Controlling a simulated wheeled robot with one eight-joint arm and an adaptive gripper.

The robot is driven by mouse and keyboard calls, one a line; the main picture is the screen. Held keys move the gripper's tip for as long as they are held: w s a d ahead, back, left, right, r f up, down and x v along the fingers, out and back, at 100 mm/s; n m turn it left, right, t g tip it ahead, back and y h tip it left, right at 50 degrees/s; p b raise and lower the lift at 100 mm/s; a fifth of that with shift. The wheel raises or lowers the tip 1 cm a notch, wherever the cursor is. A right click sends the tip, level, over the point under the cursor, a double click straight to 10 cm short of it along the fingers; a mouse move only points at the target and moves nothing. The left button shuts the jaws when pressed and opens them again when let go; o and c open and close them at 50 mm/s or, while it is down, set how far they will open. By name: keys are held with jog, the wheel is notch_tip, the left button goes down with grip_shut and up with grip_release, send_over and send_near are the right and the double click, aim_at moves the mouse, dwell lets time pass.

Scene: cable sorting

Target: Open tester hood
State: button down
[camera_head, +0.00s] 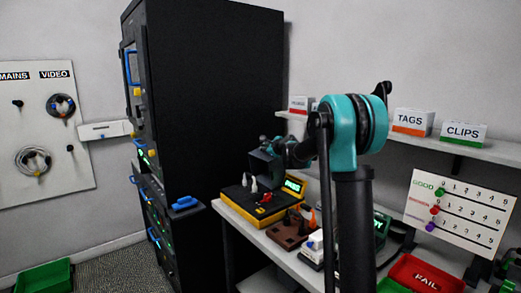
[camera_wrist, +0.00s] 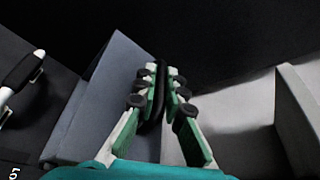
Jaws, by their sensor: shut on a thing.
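In the wrist view my gripper (camera_wrist: 160,95) has its green padded fingers closed on a thin black bar (camera_wrist: 159,88), which looks like a handle. I cannot tell for sure that it belongs to the tester hood. In the head view a black and yellow unit (camera_head: 233,203) with a lit green display (camera_head: 293,186) stands at the bench's left end; it may be the tester. My arm reaches left from its teal joint to just above this unit. The fingertips and their contact are hidden there.
A tall black rack (camera_head: 215,90) stands close to the bench's left end. A brown block (camera_head: 287,232) with orange pieces is in front of the unit. A red FAIL tray (camera_head: 425,275) is at right. A shelf (camera_head: 490,150) holds TAGS and CLIPS boxes.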

jog(key=shift+w+d+f+m, duration=0.15)
jog(key=shift+w+d+m, duration=0.15)
jog(key=shift+d, duration=0.2)
jog(key=c, duration=1.9)
grip_release()
jog(key=v, duration=1.2)
jog(key=shift+d, duration=0.15)
